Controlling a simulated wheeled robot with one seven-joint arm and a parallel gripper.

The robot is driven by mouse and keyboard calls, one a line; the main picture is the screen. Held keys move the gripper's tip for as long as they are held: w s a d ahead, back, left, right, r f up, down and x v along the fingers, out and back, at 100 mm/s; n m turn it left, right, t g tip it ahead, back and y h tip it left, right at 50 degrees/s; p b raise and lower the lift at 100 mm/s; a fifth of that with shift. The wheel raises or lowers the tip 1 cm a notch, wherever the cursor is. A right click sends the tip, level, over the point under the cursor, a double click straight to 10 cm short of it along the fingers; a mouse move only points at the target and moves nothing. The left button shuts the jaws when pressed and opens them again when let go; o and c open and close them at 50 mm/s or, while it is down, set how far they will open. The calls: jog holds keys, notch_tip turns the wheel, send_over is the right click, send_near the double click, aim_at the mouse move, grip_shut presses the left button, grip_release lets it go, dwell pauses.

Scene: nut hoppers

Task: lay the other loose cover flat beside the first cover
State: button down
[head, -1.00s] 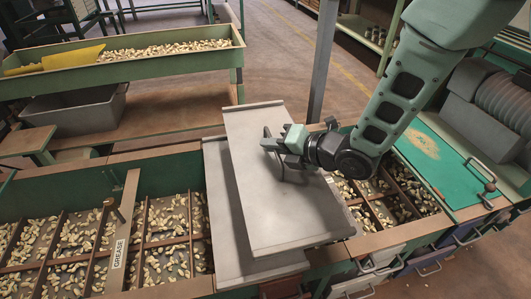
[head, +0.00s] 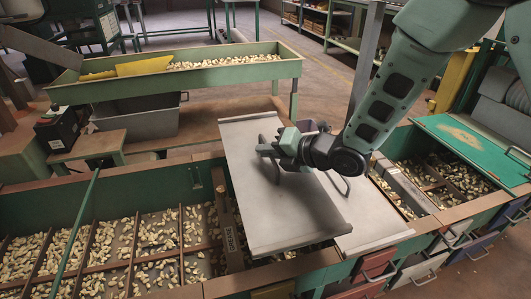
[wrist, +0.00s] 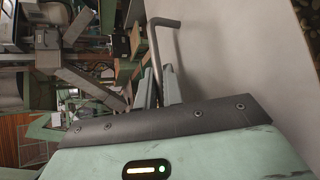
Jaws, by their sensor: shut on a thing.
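My gripper (head: 283,150) is shut on the bar handle of a grey flat cover (head: 265,205); in the wrist view the handle (wrist: 157,45) rises between the fingers. The held cover looks roughly level and appears raised above the hopper row. A second grey cover (head: 372,222) lies on the hoppers to its right, its handle (head: 341,181) showing. The held cover hides the left part of the second cover in the head view. I cannot tell the exact gap between the two.
Open hoppers with nuts (head: 150,240) and thin dividers lie to the left. A bar marked GREASE (head: 226,225) stands by the held cover's left edge. Another open nut hopper (head: 445,178) and a green lid (head: 470,140) are at right. A green trough (head: 200,85) stands behind.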

aim_at(323, 188)
jog(key=shift+f+b, duration=2.55)
jog(key=shift+f, duration=2.2)
jog(key=shift+f+b, duration=0.6)
jog(key=c, duration=1.5)
grip_release()
jog(key=shift+o, duration=0.2)
jog(key=shift+d, duration=0.1)
jog(key=p+v, duration=0.4)
jog(key=v, duration=1.3)
jog(key=shift+s, duration=0.2)
jog(key=shift+r, duration=0.2)
